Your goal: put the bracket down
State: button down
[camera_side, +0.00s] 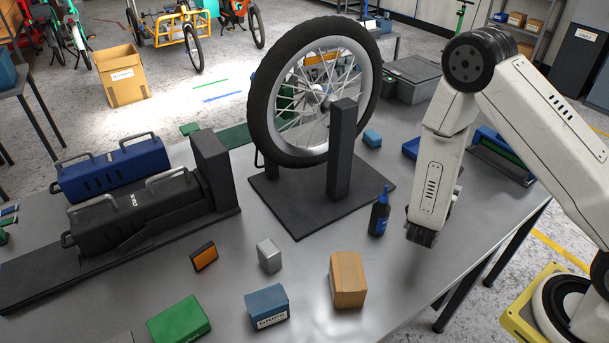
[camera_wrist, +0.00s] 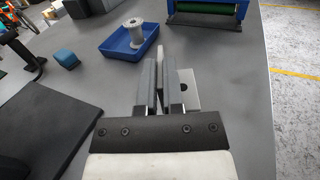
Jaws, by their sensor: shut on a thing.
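The bracket (camera_wrist: 187,97) is a light grey metal piece with a dark hole in its plate, seen in the wrist view. My gripper (camera_wrist: 160,72) is shut on it; one thin flange is between the two fingers and the holed plate sticks out to the right. In the side view my gripper (camera_side: 421,237) points down over the right part of the table, right of the black bottle. The bracket cannot be made out there. I cannot tell whether it touches the table.
A blue tray (camera_wrist: 112,49) with a grey spool (camera_wrist: 135,31) lies ahead, and a blue block (camera_wrist: 67,58) to its left. The wheel stand's black base (camera_wrist: 55,125) is at left. A black bottle (camera_side: 379,214) and several boxes stand left of my gripper. Bare table surrounds it.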

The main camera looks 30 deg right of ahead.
jog(key=shift+f, duration=2.2)
jog(key=shift+f, duration=1.75)
jog(key=shift+f, duration=0.2)
jog(key=c, duration=0.8)
grip_release()
jog(key=shift+o, duration=0.2)
jog(key=shift+r, duration=0.15)
jog(key=shift+v, duration=3.75)
